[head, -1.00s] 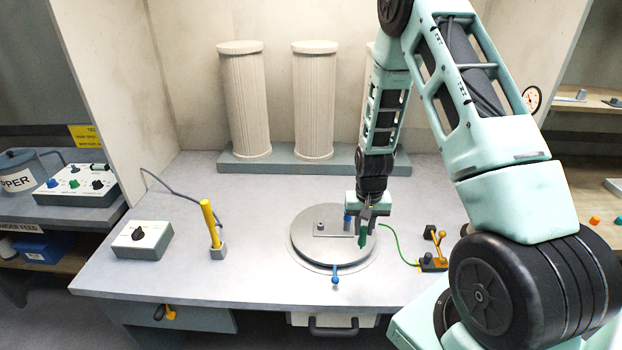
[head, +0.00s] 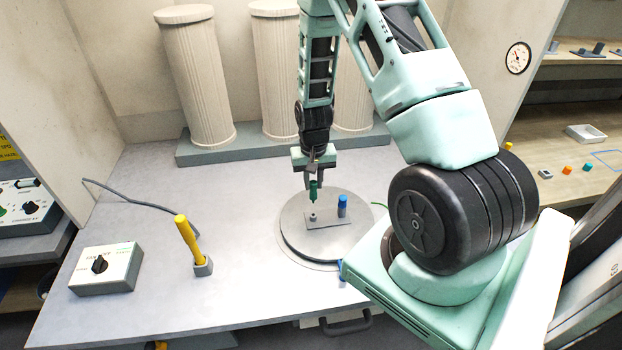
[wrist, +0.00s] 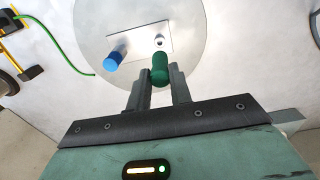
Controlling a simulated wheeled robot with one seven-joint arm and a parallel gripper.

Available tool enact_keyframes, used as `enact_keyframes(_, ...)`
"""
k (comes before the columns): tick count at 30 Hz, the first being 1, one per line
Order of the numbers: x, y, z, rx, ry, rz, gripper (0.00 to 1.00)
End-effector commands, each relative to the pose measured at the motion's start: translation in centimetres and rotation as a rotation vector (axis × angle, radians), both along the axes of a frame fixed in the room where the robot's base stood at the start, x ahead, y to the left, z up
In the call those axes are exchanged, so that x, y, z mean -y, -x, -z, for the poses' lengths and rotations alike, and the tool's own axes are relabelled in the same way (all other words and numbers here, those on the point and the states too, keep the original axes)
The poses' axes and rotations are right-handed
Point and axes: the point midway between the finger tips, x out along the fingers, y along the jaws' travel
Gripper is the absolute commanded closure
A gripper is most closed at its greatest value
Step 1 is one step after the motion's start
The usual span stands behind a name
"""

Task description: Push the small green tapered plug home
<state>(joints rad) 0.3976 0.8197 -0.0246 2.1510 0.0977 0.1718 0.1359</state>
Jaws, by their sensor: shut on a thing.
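My gripper (head: 313,182) is shut on the small green tapered plug (head: 313,191) and holds it upright, narrow end down. In the head view the plug's tip is just above a small grey collar (head: 313,217) on the metal plate (head: 328,221), with a small gap between. In the wrist view the green plug (wrist: 160,70) sits between the fingertips, and the bright collar (wrist: 158,41) shows just beyond it. A blue plug (head: 342,206) stands on the plate to the right of the collar. The plate lies on a round grey disc (head: 296,234).
A yellow-handled tool (head: 188,241) stands in a grey holder left of the disc. A dial box (head: 106,270) is at the left. Several ribbed columns (head: 197,85) stand behind. A green cable (wrist: 65,50) runs near the disc. The bench between box and disc is mostly clear.

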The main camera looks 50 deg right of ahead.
Motion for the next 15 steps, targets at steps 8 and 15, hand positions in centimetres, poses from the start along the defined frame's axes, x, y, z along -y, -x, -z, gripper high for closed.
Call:
enact_keyframes(8,0.0,0.0,1.0,0.001,-0.001,0.0,1.0)
enact_keyframes(15,0.0,0.0,3.3,0.001,-0.001,0.0,1.0)
